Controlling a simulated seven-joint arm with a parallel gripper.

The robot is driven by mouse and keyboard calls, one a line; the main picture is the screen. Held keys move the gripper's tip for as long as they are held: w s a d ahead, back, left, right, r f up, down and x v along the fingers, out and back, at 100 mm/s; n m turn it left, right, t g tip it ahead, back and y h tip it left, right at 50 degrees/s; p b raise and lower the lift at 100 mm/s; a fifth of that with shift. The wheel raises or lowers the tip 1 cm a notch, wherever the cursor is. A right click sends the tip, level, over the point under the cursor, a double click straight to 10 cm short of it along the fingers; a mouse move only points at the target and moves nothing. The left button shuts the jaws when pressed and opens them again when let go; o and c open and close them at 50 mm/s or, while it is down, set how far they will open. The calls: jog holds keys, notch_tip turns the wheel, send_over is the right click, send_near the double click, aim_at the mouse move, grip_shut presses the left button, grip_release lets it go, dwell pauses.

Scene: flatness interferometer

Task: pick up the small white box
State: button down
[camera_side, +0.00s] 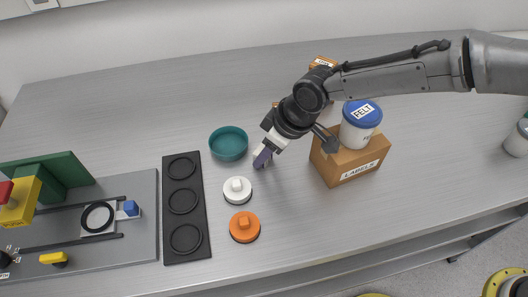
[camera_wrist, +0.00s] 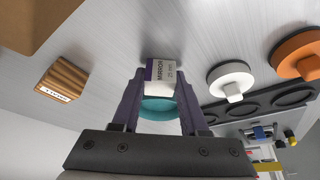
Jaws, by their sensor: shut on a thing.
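The small white box (camera_wrist: 162,72) shows in the wrist view with dark lettering that reads "MIRROR" and a purple band at its left end. My gripper (camera_wrist: 160,84) is shut on it, with one purple finger on each side. In the side view my gripper (camera_side: 262,158) points down close to the table, just right of the teal bowl. There the box is mostly hidden by the fingers. I cannot tell whether it touches the table.
The teal bowl (camera_side: 228,155) is close on the left. A white knobbed disc (camera_side: 237,191) and an orange one (camera_side: 244,228) lie in front, beside a black three-recess tray (camera_side: 173,220).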

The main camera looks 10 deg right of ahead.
aim_at(261, 150)
jog(key=shift+r, duration=0.15)
jog(key=shift+r, duration=0.25)
jog(key=v, duration=0.3)
jog(key=shift+w+a+r, duration=0.2)
jog(key=shift+r, duration=0.05)
jog(key=s+d+r, duration=0.9)
jog(key=shift+s, duration=0.4)
jog(key=shift+d, duration=0.1)
